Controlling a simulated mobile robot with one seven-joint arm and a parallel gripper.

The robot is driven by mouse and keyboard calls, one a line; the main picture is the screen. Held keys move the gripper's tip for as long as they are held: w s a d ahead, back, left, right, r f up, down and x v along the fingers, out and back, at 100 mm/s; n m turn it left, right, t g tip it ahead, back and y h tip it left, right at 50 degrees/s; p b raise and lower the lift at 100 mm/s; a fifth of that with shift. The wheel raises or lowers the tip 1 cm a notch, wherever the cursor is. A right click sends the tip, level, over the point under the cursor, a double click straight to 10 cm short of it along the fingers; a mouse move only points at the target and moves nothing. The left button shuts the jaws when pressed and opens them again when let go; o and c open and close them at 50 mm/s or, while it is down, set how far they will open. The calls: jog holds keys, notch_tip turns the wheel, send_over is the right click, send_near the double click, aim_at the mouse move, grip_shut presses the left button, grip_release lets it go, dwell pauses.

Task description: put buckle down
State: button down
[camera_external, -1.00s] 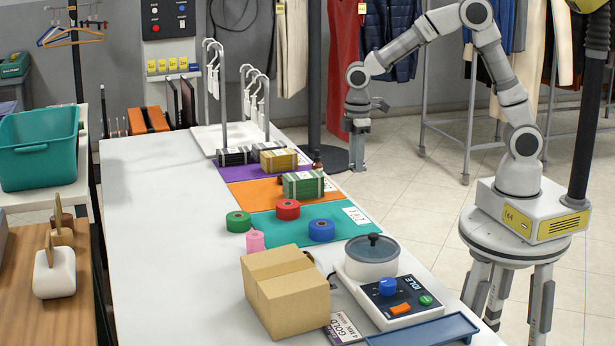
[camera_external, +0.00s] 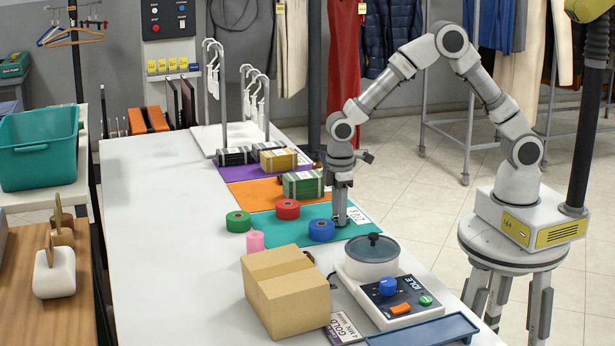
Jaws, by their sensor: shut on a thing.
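My gripper (camera_external: 340,222) points down over the teal mat (camera_external: 276,227), just right of the blue roll (camera_external: 321,230) and beside a white label card (camera_external: 357,215). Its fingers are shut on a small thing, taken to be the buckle. The buckle itself cannot be made out at this size, as the fingers hide it. I cannot tell whether the fingertips touch the mat.
Green (camera_external: 238,221), red (camera_external: 288,209) and pink (camera_external: 255,241) rolls stand nearby. A green bundle (camera_external: 303,184) lies behind, on the orange mat (camera_external: 250,194). A cardboard box (camera_external: 285,290) and a machine with a lidded pot (camera_external: 371,258) stand in front. The table's left side is clear.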

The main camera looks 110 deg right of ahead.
jog(key=shift+f, duration=0.1)
jog(key=shift+f, duration=0.15)
jog(key=c, duration=0.5)
grip_release()
